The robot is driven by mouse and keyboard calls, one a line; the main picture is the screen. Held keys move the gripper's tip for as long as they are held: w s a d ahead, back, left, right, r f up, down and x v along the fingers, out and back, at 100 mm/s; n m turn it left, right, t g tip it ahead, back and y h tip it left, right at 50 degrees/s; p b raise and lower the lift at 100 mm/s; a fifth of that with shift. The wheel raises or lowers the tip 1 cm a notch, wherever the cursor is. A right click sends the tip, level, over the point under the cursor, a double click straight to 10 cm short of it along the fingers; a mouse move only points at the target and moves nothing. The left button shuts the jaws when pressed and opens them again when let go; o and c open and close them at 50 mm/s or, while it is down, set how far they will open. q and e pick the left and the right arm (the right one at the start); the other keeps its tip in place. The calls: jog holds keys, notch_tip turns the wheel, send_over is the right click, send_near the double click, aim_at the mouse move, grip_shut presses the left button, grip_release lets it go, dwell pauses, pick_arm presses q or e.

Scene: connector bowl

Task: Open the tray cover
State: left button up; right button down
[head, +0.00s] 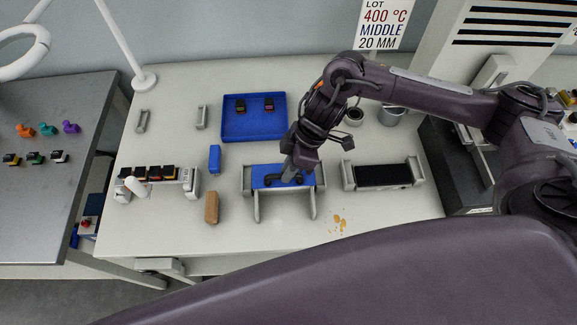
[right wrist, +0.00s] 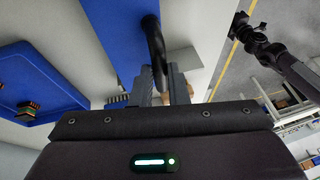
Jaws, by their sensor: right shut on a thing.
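The tray cover (head: 258,178) is a flat blue plate with a black handle (head: 272,181). It shows in the head view between the arms of a light grey holder (head: 248,182) near the table's middle. My right gripper (head: 289,173) comes down over it from above and is shut on the handle. The right wrist view shows the fingers (right wrist: 163,88) closed around the black curved handle (right wrist: 154,38), with the blue cover (right wrist: 112,25) beside it. Whether the cover is lifted or resting, I cannot tell. My left gripper is not in view.
A blue tray (head: 235,130) with two small dark parts lies behind. A grey holder with a black panel (head: 383,175) stands to the right. A blue block (head: 214,158), a brown block (head: 211,207) and a rack of dark parts (head: 195,184) are left. Metal cups (head: 391,116) stand back right.

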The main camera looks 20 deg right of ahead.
jog(key=shift+s+a+r+p, duration=0.1)
jog(key=shift+s+p, duration=0.2)
jog(key=shift+s, duration=0.05)
jog(key=s+a+p, duration=0.1)
jog(key=s+p, duration=0.2)
jog(key=s, duration=0.3)
jog(key=shift+s+a, duration=0.15)
jog(key=shift+a, duration=0.25)
jog(key=c, duration=1.4)
grip_release()
